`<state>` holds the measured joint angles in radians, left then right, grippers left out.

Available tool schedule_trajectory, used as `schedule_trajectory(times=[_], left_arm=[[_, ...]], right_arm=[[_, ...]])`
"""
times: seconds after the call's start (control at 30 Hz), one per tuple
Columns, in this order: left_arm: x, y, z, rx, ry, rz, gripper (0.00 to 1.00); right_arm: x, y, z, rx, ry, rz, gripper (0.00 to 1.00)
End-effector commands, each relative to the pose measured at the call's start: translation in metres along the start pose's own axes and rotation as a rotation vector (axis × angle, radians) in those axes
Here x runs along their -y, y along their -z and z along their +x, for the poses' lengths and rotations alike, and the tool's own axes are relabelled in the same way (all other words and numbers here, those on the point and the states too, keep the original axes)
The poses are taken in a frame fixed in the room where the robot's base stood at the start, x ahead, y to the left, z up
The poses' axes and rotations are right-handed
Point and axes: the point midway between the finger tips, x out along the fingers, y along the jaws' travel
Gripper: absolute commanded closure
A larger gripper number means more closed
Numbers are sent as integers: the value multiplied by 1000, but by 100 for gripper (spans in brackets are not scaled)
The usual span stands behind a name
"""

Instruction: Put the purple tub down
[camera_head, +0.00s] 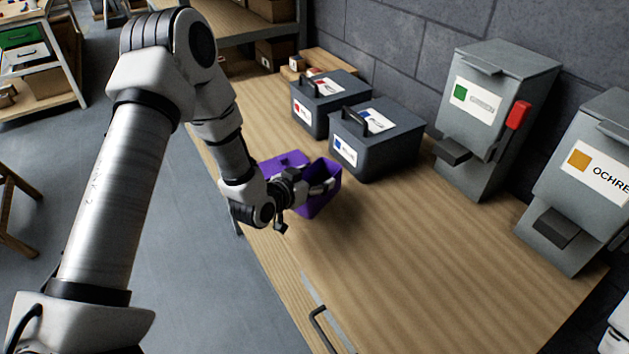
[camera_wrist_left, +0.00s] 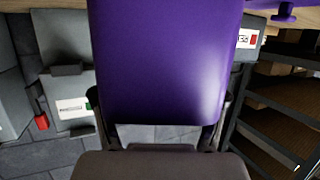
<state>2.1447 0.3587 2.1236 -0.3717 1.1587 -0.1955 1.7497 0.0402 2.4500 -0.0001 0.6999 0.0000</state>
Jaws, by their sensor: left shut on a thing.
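The purple tub (camera_head: 322,204) is at the left part of the wooden bench in the head view. My left gripper (camera_head: 318,187) reaches it from the left and is shut on it. In the left wrist view the tub (camera_wrist_left: 165,60) fills the middle, with a finger of the gripper at each side. I cannot tell whether its base touches the bench or hangs just above it. A second flat purple piece (camera_head: 283,161) lies just behind the tub; I cannot tell whether it is a lid. My right gripper is not in view.
Two dark grey boxes with handles (camera_head: 378,146) (camera_head: 322,113) stand behind the tub. Two grey dispensers, one with a green label (camera_head: 492,117) and one labelled ochre (camera_head: 578,195), stand along the wall. The bench (camera_head: 430,260) is clear at front and right.

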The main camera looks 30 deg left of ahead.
Motion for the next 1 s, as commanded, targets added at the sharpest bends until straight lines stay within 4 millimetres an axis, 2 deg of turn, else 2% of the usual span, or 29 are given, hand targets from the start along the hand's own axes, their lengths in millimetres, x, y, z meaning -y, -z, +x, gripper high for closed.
schedule_trajectory(times=[0.03,0.13,0.47,0.5,0.57,1.0], left_arm=[[-1,-10,2,7,-2,1,85],[-1,-21,6,4,-1,0,85],[-1,-27,9,1,-1,-1,85],[-1,-27,9,3,-1,-1,25],[-2,-26,8,3,-1,-1,4],[-1,-24,3,4,0,-4,3]], right_arm=[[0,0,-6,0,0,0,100],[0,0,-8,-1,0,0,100],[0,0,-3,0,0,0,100],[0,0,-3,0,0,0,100],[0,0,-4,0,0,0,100],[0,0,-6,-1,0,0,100]])
